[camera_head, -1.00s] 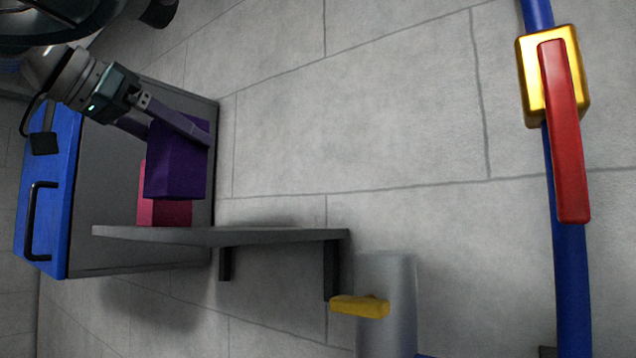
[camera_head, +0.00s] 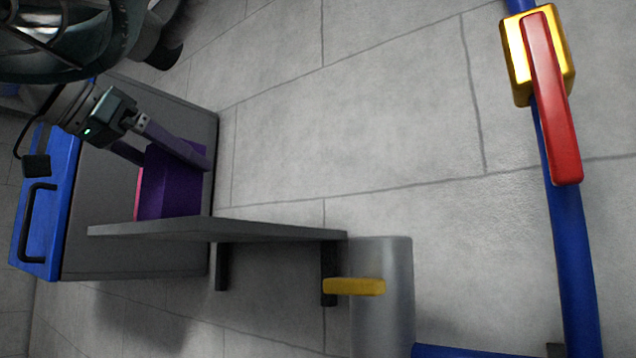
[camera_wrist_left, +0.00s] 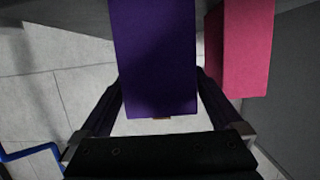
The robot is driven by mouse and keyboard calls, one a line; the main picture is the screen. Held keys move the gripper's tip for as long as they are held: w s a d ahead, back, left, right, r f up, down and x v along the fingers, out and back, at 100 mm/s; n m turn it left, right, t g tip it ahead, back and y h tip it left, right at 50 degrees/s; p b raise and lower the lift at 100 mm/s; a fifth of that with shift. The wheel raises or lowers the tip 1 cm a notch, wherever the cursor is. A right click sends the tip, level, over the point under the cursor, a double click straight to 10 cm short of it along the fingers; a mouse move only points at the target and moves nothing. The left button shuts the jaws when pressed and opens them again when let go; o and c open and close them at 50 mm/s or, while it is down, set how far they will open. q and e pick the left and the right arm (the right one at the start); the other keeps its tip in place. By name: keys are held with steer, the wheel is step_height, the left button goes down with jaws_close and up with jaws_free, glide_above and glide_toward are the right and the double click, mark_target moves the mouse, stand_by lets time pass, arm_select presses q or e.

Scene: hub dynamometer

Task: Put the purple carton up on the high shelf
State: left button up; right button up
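The purple carton (camera_head: 172,188) is between the fingers of my left gripper (camera_head: 172,158), which is shut on it. In the left wrist view the purple carton (camera_wrist_left: 153,60) fills the space between both fingers. In the head view its lower end meets the upper edge of the grey shelf board (camera_head: 250,232); I cannot tell whether it rests there. A pink carton (camera_wrist_left: 240,45) stands close beside it in the wrist view, with a narrow gap between. In the head view the pink one is mostly hidden behind the purple one. My right gripper is not in view.
A grey cabinet (camera_head: 95,210) with a blue front (camera_head: 50,190) and black handle is at the left. A grey cylinder (camera_head: 395,300) with a yellow handle (camera_head: 355,287) is below the shelf's right end. A blue pipe with a red lever (camera_head: 550,100) runs at the right.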

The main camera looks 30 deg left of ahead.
mark_target(154, 156)
arm_select(q)
steer(key=shift+r, duration=0.15)
steer(key=b+v, duration=0.3)
steer(key=shift+s+a+f, duration=0.15)
steer(key=shift+s+f, duration=0.15)
steer(key=shift+s, duration=0.05)
steer(key=b+v, duration=0.4)
steer(key=v, duration=0.4)
steer(key=shift+s+r, duration=0.15)
steer(key=shift+r, duration=0.3)
stand_by(0.5)
